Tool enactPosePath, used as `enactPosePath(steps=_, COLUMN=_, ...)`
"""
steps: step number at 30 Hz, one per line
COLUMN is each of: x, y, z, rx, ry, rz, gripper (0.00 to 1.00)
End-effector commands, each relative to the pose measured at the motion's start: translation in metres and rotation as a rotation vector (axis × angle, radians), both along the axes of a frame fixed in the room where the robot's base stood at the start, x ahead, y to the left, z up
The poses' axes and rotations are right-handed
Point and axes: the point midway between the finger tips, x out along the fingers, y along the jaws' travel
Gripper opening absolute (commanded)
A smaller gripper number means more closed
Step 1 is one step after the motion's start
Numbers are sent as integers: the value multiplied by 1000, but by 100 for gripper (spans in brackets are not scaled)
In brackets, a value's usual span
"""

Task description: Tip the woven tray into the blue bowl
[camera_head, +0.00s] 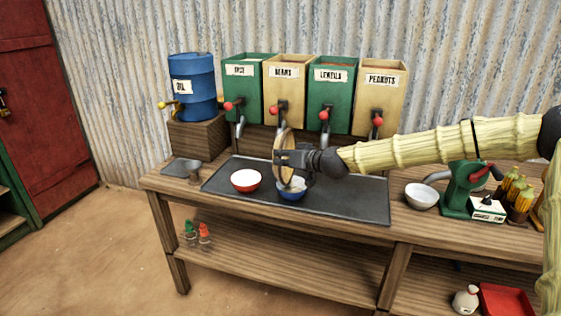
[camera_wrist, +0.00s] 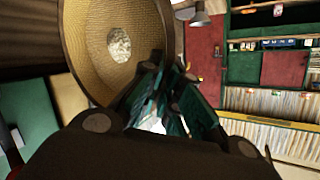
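The woven tray (camera_head: 280,150) is tilted steeply, nearly on edge, above the blue bowl (camera_head: 291,196). My gripper (camera_head: 291,159) is shut on the tray's rim. The wrist view shows the tray's woven inside (camera_wrist: 90,70) close by, with the fingers (camera_wrist: 160,85) at its edge. A pale speckled patch shows on the tray's inside; I cannot tell whether it is loose grain. The blue bowl stands on the dark mat below, with something whitish in it; the tray and gripper partly hide its top.
A red bowl (camera_head: 245,181) stands left of the blue one on the dark mat (camera_head: 345,200). Several dispensers (camera_head: 334,95) and a blue oil drum (camera_head: 192,88) line the back. A white bowl (camera_head: 420,196) and green grinder (camera_head: 458,195) are on the right. The mat's right part is clear.

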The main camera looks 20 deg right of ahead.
Motion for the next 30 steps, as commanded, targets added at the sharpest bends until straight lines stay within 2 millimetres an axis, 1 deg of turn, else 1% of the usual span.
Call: enactPosePath(steps=30, x=-1, y=-5, z=-2, rx=62, ry=-39, rz=3, gripper=0)
